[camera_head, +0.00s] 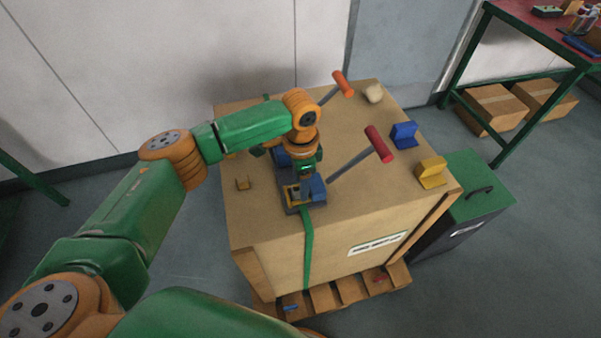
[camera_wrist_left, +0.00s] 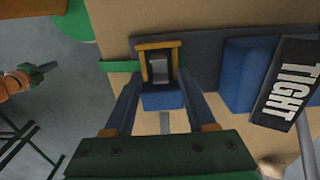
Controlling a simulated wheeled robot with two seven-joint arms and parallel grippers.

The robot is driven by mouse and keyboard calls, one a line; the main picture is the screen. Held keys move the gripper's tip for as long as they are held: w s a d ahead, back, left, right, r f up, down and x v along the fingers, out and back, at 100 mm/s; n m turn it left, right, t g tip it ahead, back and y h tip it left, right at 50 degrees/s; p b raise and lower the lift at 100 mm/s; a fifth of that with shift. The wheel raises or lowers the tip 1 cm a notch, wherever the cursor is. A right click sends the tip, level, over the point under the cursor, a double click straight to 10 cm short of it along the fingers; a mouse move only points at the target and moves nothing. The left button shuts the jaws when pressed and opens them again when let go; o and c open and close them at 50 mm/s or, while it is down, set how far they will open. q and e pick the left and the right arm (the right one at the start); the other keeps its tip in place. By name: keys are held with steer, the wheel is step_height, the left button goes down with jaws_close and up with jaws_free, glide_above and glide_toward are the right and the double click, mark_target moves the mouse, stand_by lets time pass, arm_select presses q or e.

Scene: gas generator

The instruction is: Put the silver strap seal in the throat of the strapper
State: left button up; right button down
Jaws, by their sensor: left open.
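The strapper (camera_head: 304,194) stands on the front part of the crate top, over the green strap. In the left wrist view its mouth shows as a yellow frame (camera_wrist_left: 174,45) with the green strap (camera_wrist_left: 118,66) running in from the left. A small silver piece, apparently the strap seal (camera_wrist_left: 160,74), sits inside that frame, beside a blue block (camera_wrist_left: 161,100). My left gripper (camera_wrist_left: 160,88) is open, its fingers spread either side of the blue block and seal; contact cannot be told. What looks like my right gripper (camera_wrist_left: 38,75) shows at the left edge, its jaws unclear.
Two red-ended levers (camera_head: 379,144) (camera_head: 342,83) stick up from the crate top. A "TIGHT" label (camera_wrist_left: 288,85) is close right in the wrist view.

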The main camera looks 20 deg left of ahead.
arm_select(q)
step_height(320, 180, up, 11)
steer(key=shift+r, duration=0.15)
stand_by(0.4)
